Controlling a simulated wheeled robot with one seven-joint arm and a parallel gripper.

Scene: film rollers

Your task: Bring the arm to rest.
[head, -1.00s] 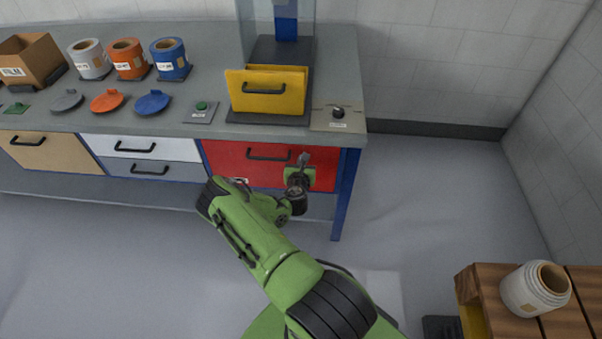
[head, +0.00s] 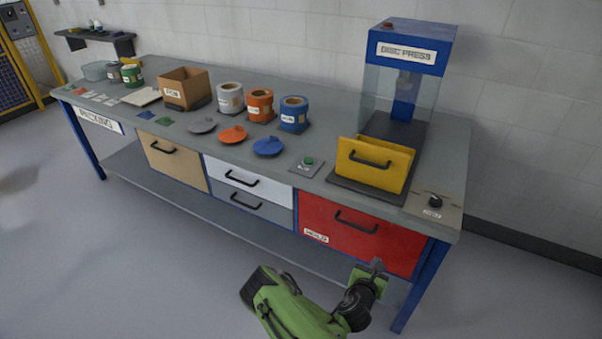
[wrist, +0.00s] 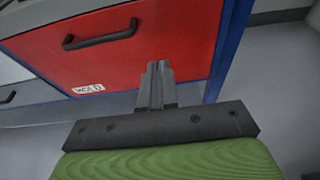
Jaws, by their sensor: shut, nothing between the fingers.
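My green arm (head: 290,312) reaches up from the bottom of the head view, bent at the wrist. My gripper (head: 376,266) is in front of the red drawer (head: 358,236), near its lower right part, at the bench's right end. In the wrist view my gripper (wrist: 158,68) has its two dark fingers together with nothing between them. The red drawer (wrist: 165,40) fills the upper middle there and is closed. I cannot tell the exact gap between the fingertips and the drawer front.
Open floor (head: 120,270) lies at left.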

